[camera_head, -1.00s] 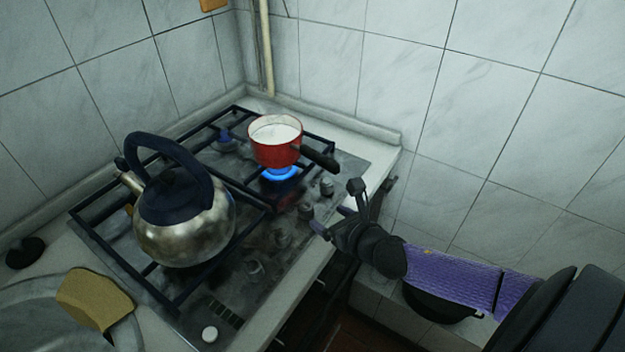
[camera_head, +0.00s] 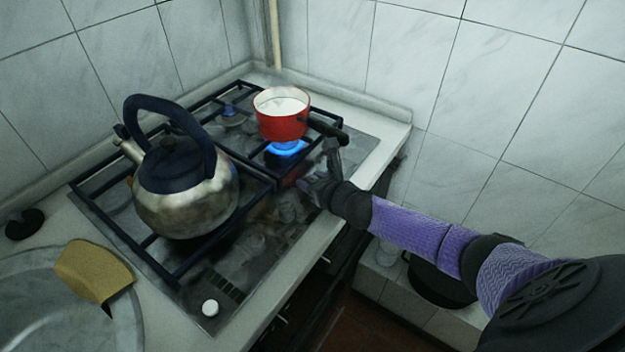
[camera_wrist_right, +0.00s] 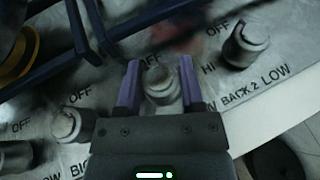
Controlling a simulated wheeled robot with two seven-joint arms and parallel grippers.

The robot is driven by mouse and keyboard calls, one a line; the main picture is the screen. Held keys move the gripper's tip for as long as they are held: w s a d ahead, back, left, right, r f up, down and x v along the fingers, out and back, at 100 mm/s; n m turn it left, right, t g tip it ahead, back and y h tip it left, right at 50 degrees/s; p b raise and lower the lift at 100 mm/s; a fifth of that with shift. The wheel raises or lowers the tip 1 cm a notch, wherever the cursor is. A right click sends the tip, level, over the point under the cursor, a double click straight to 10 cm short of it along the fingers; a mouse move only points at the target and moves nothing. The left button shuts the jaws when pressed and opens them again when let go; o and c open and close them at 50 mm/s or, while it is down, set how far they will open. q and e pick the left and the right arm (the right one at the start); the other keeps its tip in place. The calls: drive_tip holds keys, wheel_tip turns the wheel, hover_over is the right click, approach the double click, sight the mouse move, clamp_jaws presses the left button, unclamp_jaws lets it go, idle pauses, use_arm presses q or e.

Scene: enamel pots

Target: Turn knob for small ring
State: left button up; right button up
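My right gripper (camera_head: 316,174) is over the knob row at the stove's right edge in the head view. In the right wrist view its two purple fingers (camera_wrist_right: 158,84) are apart, with a grey knob (camera_wrist_right: 159,86) between them; I cannot tell whether they touch it. An "OFF" mark shows just above this knob. Another knob (camera_wrist_right: 246,46) is to the right, by "HI", "LOW" and "BACK 2" marks. A further knob (camera_wrist_right: 71,126) is at lower left, near "OFF" and partly covered "BIG" marks. My left gripper is not in view.
A red pot (camera_head: 281,126) with white contents stands over a lit blue flame (camera_head: 287,148), its dark handle reaching towards my right gripper. A steel kettle (camera_head: 185,205) stands on the black grate.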

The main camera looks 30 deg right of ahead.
clamp_jaws()
drive_tip(key=m+h+p, duration=0.1)
drive_tip(key=m+h, duration=0.2)
drive_tip(key=shift+a+r, duration=0.15)
drive_tip(key=m+g+h, duration=0.1)
drive_tip(key=m+h, duration=0.1)
drive_tip(key=shift+h+p, duration=0.35)
drive_tip(key=shift+h, duration=0.05)
drive_tip(key=o, duration=0.6)
unclamp_jaws()
